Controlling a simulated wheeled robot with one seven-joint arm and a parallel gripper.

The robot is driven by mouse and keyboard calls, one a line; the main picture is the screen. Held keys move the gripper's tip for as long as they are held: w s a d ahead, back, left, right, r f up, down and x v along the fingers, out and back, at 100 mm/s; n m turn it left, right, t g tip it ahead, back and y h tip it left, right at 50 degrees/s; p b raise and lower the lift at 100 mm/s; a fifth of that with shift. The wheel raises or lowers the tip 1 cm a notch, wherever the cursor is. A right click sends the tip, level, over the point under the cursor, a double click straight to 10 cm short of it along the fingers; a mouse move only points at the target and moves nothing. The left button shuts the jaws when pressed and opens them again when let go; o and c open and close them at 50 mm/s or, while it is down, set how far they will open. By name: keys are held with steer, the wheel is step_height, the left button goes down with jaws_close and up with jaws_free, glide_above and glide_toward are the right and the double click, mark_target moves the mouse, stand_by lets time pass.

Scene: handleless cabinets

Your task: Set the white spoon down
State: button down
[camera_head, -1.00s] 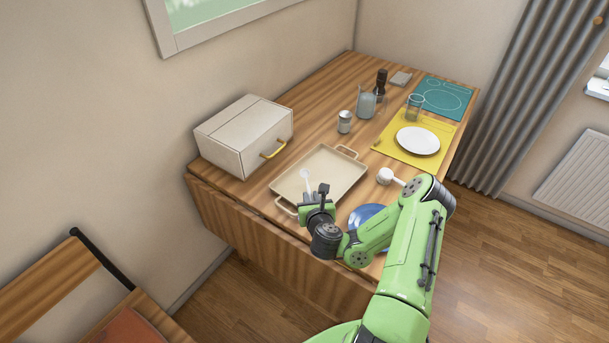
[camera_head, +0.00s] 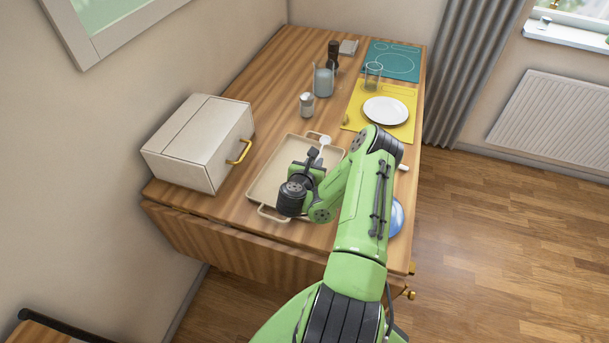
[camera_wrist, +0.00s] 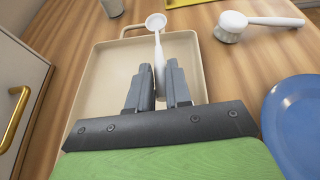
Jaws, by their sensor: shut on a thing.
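The white spoon (camera_wrist: 157,26) is held between the fingers of my gripper (camera_wrist: 159,80), its bowl pointing away from me. In the head view the spoon's bowl (camera_head: 325,140) shows just past my gripper (camera_head: 314,162), over the beige tray (camera_head: 270,181). In the wrist view the tray (camera_wrist: 101,72) lies beneath the spoon and fingers, and the bowl reaches toward its far edge. I cannot tell whether the spoon touches the tray. The part of the handle behind the fingers is hidden.
A white-headed brush (camera_wrist: 232,24) and a blue plate (camera_wrist: 302,118) lie right of the tray. A cream box with a yellow handle (camera_head: 201,144) stands left. A tin (camera_head: 306,104), a pitcher (camera_head: 324,82) and a white plate (camera_head: 386,110) stand farther back.

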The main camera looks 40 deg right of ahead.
step_height(320, 180, down, 6)
steer(key=shift+w+r+b, duration=0.15)
steer(key=shift+r+b, duration=0.05)
steer(key=shift+b, duration=0.6)
steer(key=shift+f, duration=0.1)
steer(key=shift+s+a+f+b, duration=0.25)
steer(key=shift+f+b, duration=0.15)
steer(key=shift+f, duration=0.15)
steer(key=c, duration=1.1)
jaws_free()
steer(key=shift+o, duration=0.2)
steer(key=shift+r, duration=0.15)
steer(key=shift+d+r+p, duration=0.1)
steer(key=shift+r+p, duration=0.5)
steer(key=v, duration=0.6)
steer(key=shift+w+r+p, duration=0.15)
steer(key=shift+r+p, duration=0.1)
steer(key=shift+p, duration=0.05)
steer(key=p, duration=0.3)
steer(key=shift+w+r, duration=0.1)
